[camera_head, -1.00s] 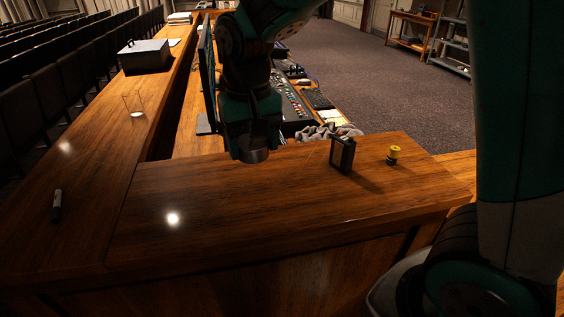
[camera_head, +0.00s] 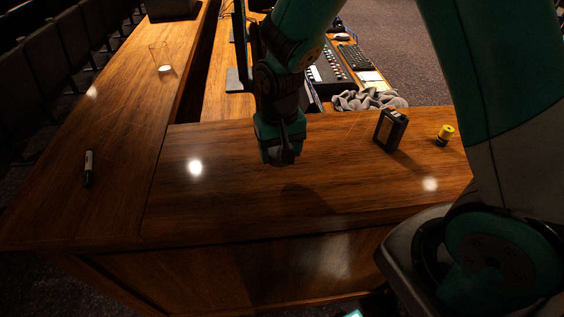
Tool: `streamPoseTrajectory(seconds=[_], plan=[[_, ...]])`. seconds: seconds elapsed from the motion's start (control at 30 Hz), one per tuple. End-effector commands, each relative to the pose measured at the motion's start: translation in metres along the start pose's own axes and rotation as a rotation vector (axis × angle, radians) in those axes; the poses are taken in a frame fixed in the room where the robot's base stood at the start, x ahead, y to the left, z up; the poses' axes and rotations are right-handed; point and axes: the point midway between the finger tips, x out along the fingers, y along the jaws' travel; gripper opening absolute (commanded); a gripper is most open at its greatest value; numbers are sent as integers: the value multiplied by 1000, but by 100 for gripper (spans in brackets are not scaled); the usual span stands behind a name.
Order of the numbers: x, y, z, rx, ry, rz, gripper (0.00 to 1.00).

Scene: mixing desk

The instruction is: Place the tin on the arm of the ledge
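My gripper (camera_head: 283,148) points down above the near arm of the wooden ledge (camera_head: 235,200), the broad section running to the right. It appears shut on the tin (camera_head: 284,158), a small dark metallic round thing mostly hidden by the fingers. Only its lower part shows below them. The gripper's shadow falls on the wood to the lower right, so it seems a little above the surface; the exact gap cannot be told.
A dark framed block (camera_head: 390,130) and a small yellow-topped object (camera_head: 445,135) stand right on the arm. A black marker (camera_head: 89,168) lies left, a clear glass (camera_head: 161,58) stands farther back. Grey cloth (camera_head: 368,99) and a mixing console (camera_head: 328,72) lie behind. The arm's left half is clear.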

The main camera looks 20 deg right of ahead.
Motion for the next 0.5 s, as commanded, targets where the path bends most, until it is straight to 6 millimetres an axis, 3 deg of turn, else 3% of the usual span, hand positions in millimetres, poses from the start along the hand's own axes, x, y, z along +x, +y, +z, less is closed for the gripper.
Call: streamPoseTrajectory(seconds=[0.5], plan=[[58, 1, 0, 2, 0, 0, 37]])
